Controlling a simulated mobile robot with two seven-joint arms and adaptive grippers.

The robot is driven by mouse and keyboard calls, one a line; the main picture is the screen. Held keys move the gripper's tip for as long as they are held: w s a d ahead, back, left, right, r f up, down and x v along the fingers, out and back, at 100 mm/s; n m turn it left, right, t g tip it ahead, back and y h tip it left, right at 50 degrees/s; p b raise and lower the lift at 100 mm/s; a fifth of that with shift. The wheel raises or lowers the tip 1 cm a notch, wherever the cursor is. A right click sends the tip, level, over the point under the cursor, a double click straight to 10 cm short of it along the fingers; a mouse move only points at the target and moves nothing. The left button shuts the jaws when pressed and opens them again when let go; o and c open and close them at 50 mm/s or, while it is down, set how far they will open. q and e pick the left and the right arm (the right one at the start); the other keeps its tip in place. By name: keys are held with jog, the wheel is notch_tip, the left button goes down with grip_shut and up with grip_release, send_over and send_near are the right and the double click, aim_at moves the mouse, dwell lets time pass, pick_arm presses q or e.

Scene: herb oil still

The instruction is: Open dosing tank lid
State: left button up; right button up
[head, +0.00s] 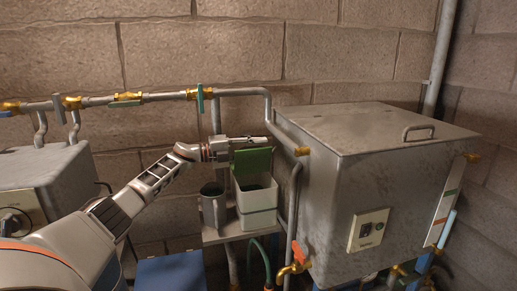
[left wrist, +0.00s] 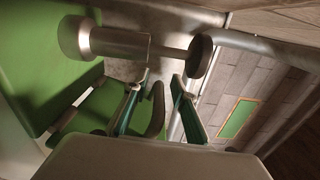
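The dosing tank (head: 257,218) appears to be the small white box on a shelf in the head view. Its green lid (head: 252,168) stands raised at the back, and the dark inside shows below it. A large green surface, likely the lid (left wrist: 40,60), fills the left of the left wrist view. My left gripper (head: 236,141) is at the lid's upper edge. In the left wrist view its fingers (left wrist: 162,77) are apart, near a grey metal bar (left wrist: 120,43) with a round end. I cannot tell whether they touch it. My right gripper is not in view.
A metal jug (head: 213,208) stands left of the box on the shelf (head: 222,237). A large metal tank (head: 340,190) with a handled top stands close on the right. Pipes (head: 160,97) with valves run along the wall behind. A grey metal box (head: 45,178) is at the left.

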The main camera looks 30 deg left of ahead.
pick_arm(q)
jog(key=shift+a+f, duration=0.1)
jog(key=shift+a, duration=0.05)
jog(key=v, duration=0.7)
jog(key=shift+s, duration=0.2)
dwell(0.4)
